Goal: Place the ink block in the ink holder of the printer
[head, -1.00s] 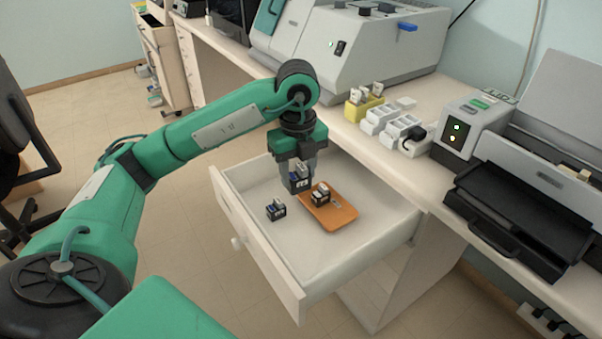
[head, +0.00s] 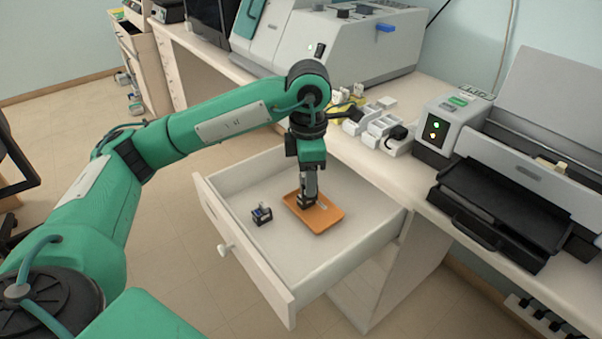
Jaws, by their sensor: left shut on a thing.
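My left gripper (head: 307,196) is low inside the open drawer, shut on a small dark ink block (head: 305,202) at the orange tray. The fingers hide part of this block, and I cannot tell whether it still touches the tray. Another small dark block (head: 262,215) with a light top stands on the drawer floor, left of the tray. The printer (head: 535,170) is on the counter at the right, with a black tray in front. I cannot make out its ink holder clearly. My right gripper is not in view.
The orange tray (head: 325,221) lies in the open drawer (head: 285,251), below the counter edge. White holders (head: 384,124) and a yellow rack (head: 343,116) stand on the counter, behind my left wrist. A box with a lit panel (head: 436,131) stands beside the printer. A large grey machine is behind.

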